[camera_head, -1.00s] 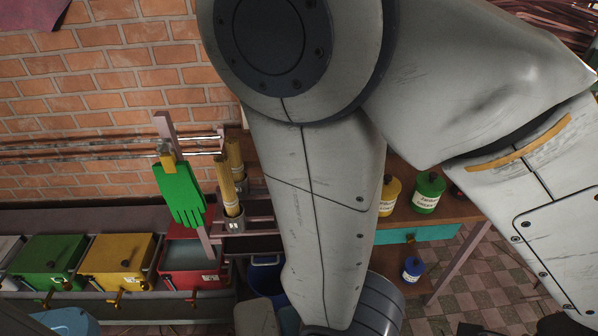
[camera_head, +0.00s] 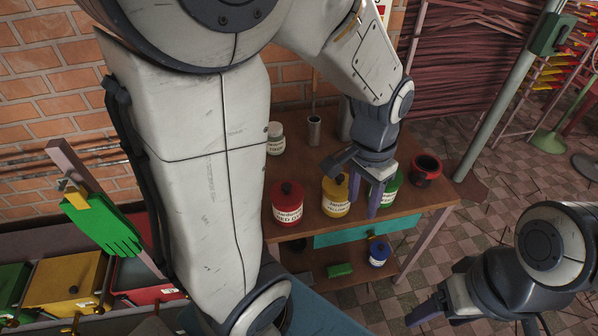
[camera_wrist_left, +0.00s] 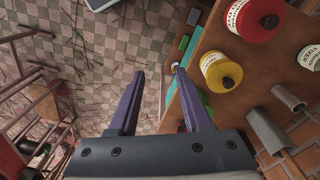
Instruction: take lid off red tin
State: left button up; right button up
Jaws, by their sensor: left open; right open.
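The red tin (camera_head: 287,208) stands upright on the wooden bench at the left of the row, with its dark red lid (camera_head: 287,189) on. It also shows at the top right of the left wrist view (camera_wrist_left: 250,20). My left gripper (camera_head: 363,207) is open and empty, pointing down in front of the green tin (camera_head: 389,187), right of the yellow tin (camera_head: 335,196). In the left wrist view my left gripper (camera_wrist_left: 155,72) has its fingers apart, near the bench edge. My right gripper (camera_head: 420,314) is open at lower right, away from the bench.
The wooden bench (camera_head: 320,160) also holds a white-labelled jar (camera_head: 275,139), a metal cup (camera_head: 314,131) and a dark red pot (camera_head: 426,171). A blue tin (camera_head: 378,254) and a green block (camera_head: 340,270) sit on the lower shelf. Paved floor is open at right.

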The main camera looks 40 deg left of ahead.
pick_arm(q)
jog(key=w+a+f+n, duration=0.15)
jog(key=w+a, duration=0.25)
jog(key=a, duration=0.7)
jog(key=n+p, duration=0.1)
jog(key=n, duration=0.2)
send_near(287, 185)
jog(key=shift+w+a, duration=0.2)
jog(key=shift+w, duration=0.05)
notch_tip(287, 185, down, 4)
jog(key=shift+r, duration=0.15)
jog(key=f, duration=0.3)
jog(key=f+p, duration=0.1)
jog(key=shift+s+d+f, duration=0.15)
jog(key=shift+d+f, duration=0.2)
jog(key=shift+f, duration=0.6)
grip_shut()
